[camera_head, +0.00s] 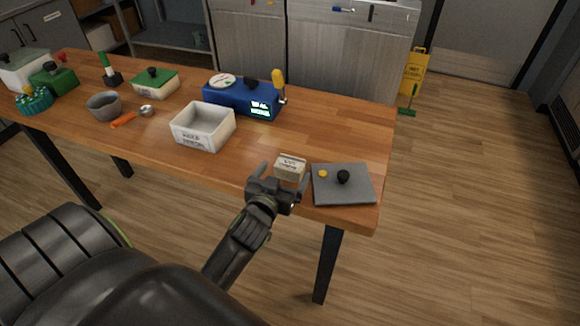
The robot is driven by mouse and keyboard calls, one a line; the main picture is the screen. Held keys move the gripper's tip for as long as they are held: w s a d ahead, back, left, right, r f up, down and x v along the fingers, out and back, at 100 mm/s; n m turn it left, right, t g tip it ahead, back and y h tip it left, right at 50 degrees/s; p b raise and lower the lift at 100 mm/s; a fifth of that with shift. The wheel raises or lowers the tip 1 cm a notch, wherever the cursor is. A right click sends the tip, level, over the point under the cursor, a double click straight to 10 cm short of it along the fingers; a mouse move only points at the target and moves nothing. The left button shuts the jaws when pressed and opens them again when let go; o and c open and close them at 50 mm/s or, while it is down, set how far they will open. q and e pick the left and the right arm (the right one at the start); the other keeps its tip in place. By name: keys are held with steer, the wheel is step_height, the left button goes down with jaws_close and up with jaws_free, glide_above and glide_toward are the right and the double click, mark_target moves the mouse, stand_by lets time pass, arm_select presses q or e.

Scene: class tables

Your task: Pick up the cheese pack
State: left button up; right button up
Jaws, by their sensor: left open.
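A small beige pack with dark print on its top (290,166), which looks like the cheese pack, sits near the front edge of the wooden table (360,128). My left gripper (285,180) is open at the table's front edge. Its two fingers point toward the pack, one at its left and one at its right. I cannot tell whether they touch it. The lower front of the pack is partly hidden by the gripper. My right gripper is not in view.
A grey board (355,192) with a black knob and a yellow disc lies just right of the pack. A white open bin (203,127) stands to the left, and a blue device (243,98) with a yellow handle stands behind. Several containers crowd the far left.

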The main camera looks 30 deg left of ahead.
mark_target(286, 172)
arm_select(q)
steer(key=shift+f+p+x, duration=0.1)
steer(key=shift+p+x, duration=0.15)
steer(key=shift+x, duration=1.05)
steer(key=shift+f+p+x, duration=0.15)
steer(key=shift+p+x, duration=0.1)
steer(key=shift+x, duration=1.05)
steer(key=shift+s, duration=0.1)
steer(key=c, duration=1.2)
